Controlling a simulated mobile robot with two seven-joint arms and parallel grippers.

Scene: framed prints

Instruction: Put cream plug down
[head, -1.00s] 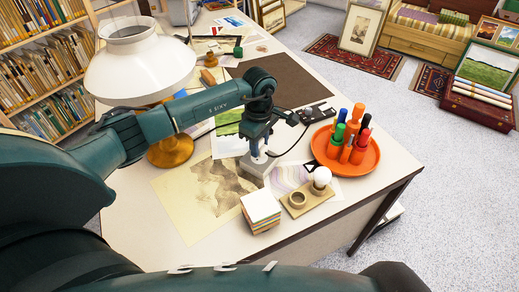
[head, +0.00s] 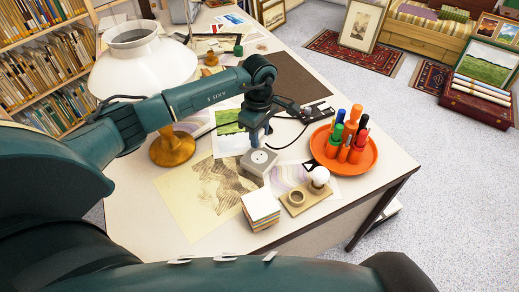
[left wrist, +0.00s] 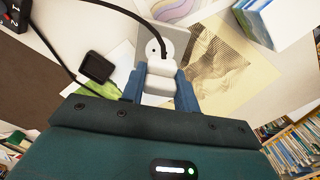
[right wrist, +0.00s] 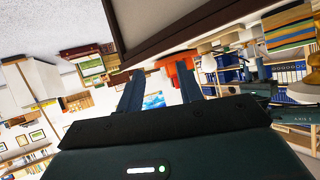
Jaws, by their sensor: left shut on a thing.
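The cream plug (left wrist: 160,80) is held between the blue fingers of my left gripper (left wrist: 160,92), with its black cable running up and away. In the head view my left gripper (head: 257,138) is above and just behind the grey socket block (head: 258,161), whose round face with two holes shows bare. The plug is mostly hidden there by the fingers. In the left wrist view the socket face (left wrist: 153,48) lies just beyond the plug, which appears apart from it. My right gripper (right wrist: 160,95) is open and empty, away from the desk top.
An orange tray (head: 345,168) with several markers stands right of the socket. A wooden holder with a bulb (head: 319,178) and a paper block (head: 261,209) are in front. A contour print (head: 205,195) lies left, a white lamp (head: 143,62) behind it. The front-left desk is clear.

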